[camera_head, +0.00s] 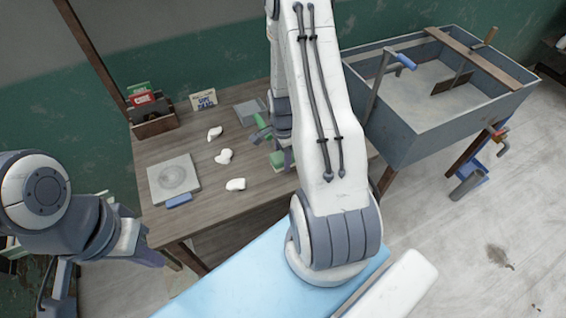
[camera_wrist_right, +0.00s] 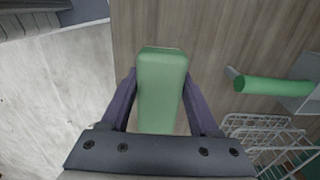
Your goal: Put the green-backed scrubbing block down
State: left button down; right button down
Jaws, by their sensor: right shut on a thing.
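The green-backed scrubbing block (camera_wrist_right: 160,88) is between the fingers of my right gripper (camera_wrist_right: 160,105), which is shut on it. In the head view the block (camera_head: 277,158) shows as a small green patch beside my right gripper (camera_head: 288,157), over the right part of the wooden table (camera_head: 215,205). My right arm hides part of both. I cannot tell whether the block's underside touches the table. My left gripper (camera_head: 150,258) is low at the left, off the table's front left corner; its fingers are too unclear to judge.
A green-handled tool (camera_wrist_right: 270,86) and a white wire rack (camera_wrist_right: 262,135) lie near the block. Several white clay pieces (camera_head: 224,156), a grey square slab (camera_head: 174,178) and a wooden box (camera_head: 152,117) are on the table. A large grey basin (camera_head: 410,140) stands right of the table.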

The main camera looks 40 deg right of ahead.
notch_tip(320, 180, down, 4)
jog(key=shift+r+p, duration=0.1)
jog(key=shift+p, duration=0.4)
jog(key=shift+w+f, duration=0.1)
jog(key=shift+f, duration=0.1)
jog(key=shift+f, duration=0.15)
jog(key=shift+c, duration=0.6)
grip_release()
